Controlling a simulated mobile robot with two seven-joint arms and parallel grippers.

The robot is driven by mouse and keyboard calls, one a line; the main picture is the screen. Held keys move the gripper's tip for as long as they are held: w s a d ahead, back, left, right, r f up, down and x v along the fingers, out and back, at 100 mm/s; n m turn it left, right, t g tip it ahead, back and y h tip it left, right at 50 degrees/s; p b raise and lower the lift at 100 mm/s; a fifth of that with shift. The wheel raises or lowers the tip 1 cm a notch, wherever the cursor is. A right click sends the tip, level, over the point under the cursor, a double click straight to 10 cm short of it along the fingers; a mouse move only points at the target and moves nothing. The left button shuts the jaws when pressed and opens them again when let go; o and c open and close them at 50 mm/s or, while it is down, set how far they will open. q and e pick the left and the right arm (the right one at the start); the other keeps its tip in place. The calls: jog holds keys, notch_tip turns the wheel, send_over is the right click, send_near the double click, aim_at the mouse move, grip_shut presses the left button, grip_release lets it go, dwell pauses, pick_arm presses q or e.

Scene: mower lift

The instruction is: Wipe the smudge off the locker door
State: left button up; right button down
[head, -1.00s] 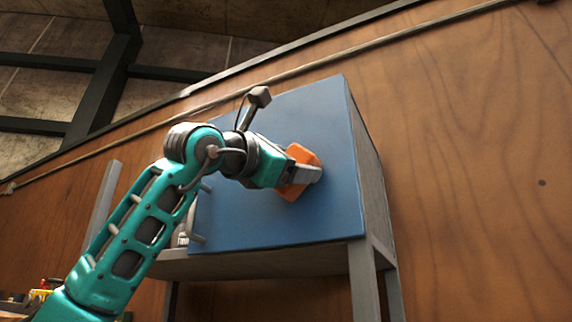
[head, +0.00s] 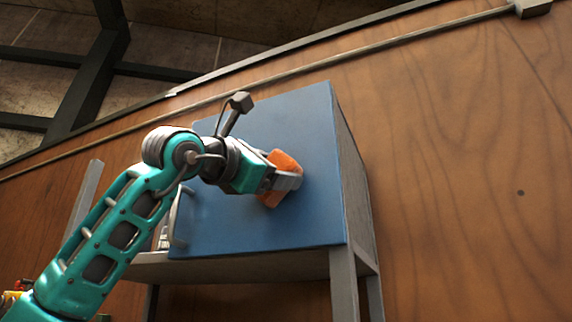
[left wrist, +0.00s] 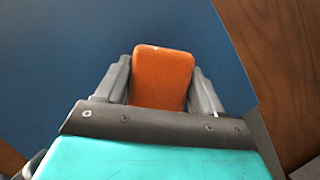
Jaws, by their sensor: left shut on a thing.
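The blue locker door (head: 310,140) faces me in the head view and fills much of the left wrist view (left wrist: 60,60). My left gripper (head: 284,180) is shut on an orange sponge-like block (head: 285,161), which is at the door's surface right of its middle. In the left wrist view the orange block (left wrist: 162,76) sits between the two grey fingers. I cannot tell whether it presses on the door or is just off it. No smudge shows on the visible part of the door; the arm and block hide part of it. My right gripper is not in view.
The locker stands on a grey frame with legs (head: 343,285). A door handle (head: 177,215) is at the door's left edge. A wooden wall (head: 460,170) is behind. Small coloured items (head: 14,296) show at the lower left.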

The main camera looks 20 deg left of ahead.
pick_arm(q)
jog(key=a, duration=1.1)
jog(key=shift+w, duration=0.45)
dwell(0.4)
jog(key=s+b, duration=0.1)
jog(key=s, duration=0.5)
jog(key=shift+a+b, duration=0.2)
jog(key=shift+b, duration=0.15)
jog(key=shift+s, duration=0.1)
jog(key=s, duration=0.2)
jog(key=shift+s+a, duration=0.1)
jog(key=shift+s, duration=0.3)
dwell(0.5)
